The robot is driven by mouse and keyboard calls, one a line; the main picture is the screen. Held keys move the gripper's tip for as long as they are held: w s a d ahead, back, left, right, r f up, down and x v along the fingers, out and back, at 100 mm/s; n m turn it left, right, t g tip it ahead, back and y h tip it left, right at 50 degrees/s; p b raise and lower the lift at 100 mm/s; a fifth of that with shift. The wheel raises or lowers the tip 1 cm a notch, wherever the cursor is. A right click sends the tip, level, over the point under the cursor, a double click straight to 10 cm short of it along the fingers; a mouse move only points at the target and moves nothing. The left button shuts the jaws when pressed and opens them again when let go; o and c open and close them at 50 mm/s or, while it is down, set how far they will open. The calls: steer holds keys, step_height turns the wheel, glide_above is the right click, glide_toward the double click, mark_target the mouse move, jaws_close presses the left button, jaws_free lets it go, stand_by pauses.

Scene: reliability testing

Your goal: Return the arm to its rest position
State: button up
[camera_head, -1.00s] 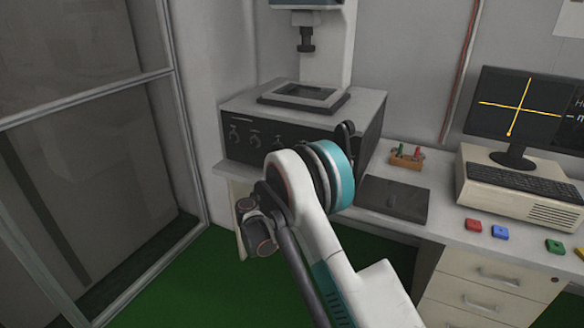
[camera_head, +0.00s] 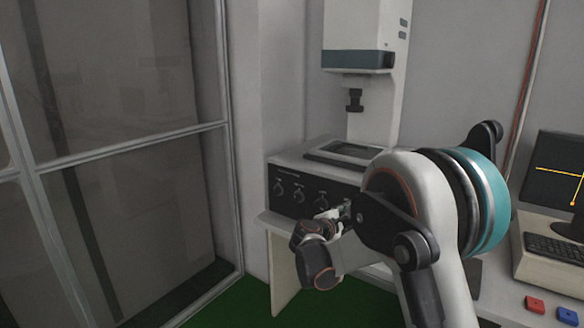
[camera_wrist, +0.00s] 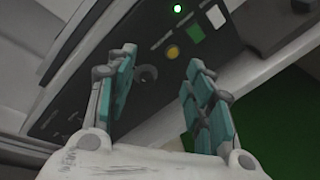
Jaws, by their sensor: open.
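In the wrist view my gripper (camera_wrist: 162,78) is open, its two teal-padded fingers apart with nothing between them. Beyond the fingers is the dark control panel (camera_wrist: 150,95) of a machine, with a knob, a yellow button and a lit green lamp. In the head view my arm is folded, with its large white and teal joint at the right. Its wrist end is in front of the testing machine (camera_head: 392,90). The fingers are not clear in the head view, so the gap to the panel is hard to judge.
The testing machine stands on a bench against the wall. A glazed partition (camera_head: 130,160) fills the left side. At the right are a monitor (camera_head: 553,172), a keyboard (camera_head: 556,248), a red block (camera_head: 535,304) and a blue block (camera_head: 566,316). Green floor (camera_head: 240,305) shows low down.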

steer(key=s+d+r+m+g+y, duration=0.25)
steer(key=s+r+m, duration=0.2)
steer(key=s, duration=0.65)
steer(key=s+d+r+m+g+y, duration=0.1)
steer(key=s+d+r+m+y, duration=0.25)
steer(key=s, duration=0.85)
steer(key=s+a+f+m+y, duration=0.1)
steer(key=s+m, duration=0.2)
steer(key=s, duration=0.4)
steer(key=s+a+f+m+g+y, duration=0.1)
steer(key=s+a+m, duration=0.1)
steer(key=s, duration=0.6)
steer(key=s+a+f+m+y, duration=0.1)
steer(key=s+m, duration=0.3)
steer(key=s, duration=0.4)
steer(key=shift+a+f, duration=0.3)
steer(key=shift+f, duration=0.2)
